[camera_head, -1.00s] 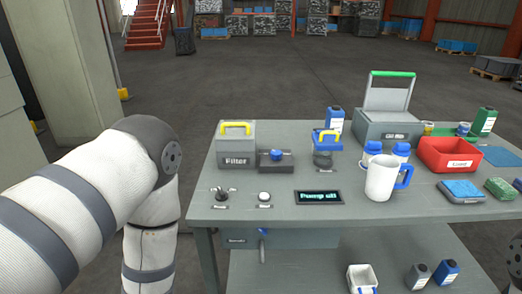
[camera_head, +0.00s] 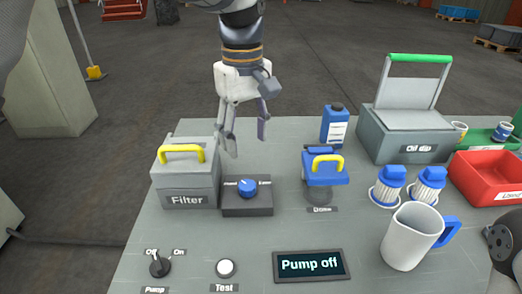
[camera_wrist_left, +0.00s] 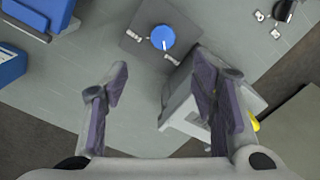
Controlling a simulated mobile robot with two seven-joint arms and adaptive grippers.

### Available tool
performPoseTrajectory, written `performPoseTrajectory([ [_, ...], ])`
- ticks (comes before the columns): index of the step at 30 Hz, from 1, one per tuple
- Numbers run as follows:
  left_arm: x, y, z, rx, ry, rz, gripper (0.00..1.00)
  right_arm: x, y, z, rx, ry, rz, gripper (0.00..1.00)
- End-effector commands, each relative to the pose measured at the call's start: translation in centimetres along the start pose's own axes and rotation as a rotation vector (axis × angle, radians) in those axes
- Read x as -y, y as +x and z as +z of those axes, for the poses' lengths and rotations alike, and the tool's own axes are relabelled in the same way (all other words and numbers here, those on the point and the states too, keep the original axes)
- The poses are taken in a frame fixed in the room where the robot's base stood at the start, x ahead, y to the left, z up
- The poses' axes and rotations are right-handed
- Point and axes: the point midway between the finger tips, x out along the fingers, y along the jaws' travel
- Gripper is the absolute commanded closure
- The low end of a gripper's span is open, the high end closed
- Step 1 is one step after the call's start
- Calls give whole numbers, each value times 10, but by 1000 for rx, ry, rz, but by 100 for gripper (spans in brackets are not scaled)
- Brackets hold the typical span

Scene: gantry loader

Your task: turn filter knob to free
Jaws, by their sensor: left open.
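The filter knob (camera_head: 247,187) is a round blue knob on a dark grey box, beside the grey Filter box (camera_head: 186,184) with a yellow handle. Small labels flank the knob, too small to read surely. In the left wrist view the knob (camera_wrist_left: 162,37) carries a short white mark on its rim. My left gripper (camera_head: 246,142) hangs from above, fingers down, behind and above the knob. It is open and empty, apart from the knob. The wrist view shows its spread fingers (camera_wrist_left: 162,88) with bare bench between them.
Around the knob are a blue lidded drain unit (camera_head: 324,170), a pump switch (camera_head: 159,264), a test button (camera_head: 226,268) and a "Pump off" display (camera_head: 311,265). A white jug (camera_head: 408,238), blue-capped filters (camera_head: 388,185) and a red bin (camera_head: 490,176) stand right.

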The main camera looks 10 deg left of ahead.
Motion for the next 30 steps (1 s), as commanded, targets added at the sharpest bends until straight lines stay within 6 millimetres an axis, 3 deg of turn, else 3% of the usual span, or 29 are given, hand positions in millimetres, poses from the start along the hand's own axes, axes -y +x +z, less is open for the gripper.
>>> performPoseTrajectory([
  [5, 0, 13, 0, 2, 1, -2, 47, 0, 1, 2, 7, 0, 0, 60],
  [12, 1, 76, 1, 4, 1, -4, 47, 0, 4, 4, 16, 0, 1, 60],
  [18, 0, 112, 0, 1, 1, -1, 47, 0, 6, 5, 20, -1, 1, 60],
  [29, 0, 121, 0, -1, 1, 2, 47, 0, 7, 5, 21, -1, 1, 60],
  [30, 0, 121, 0, -1, 1, 2, 54, 0, 7, 5, 21, -1, 1, 60],
])
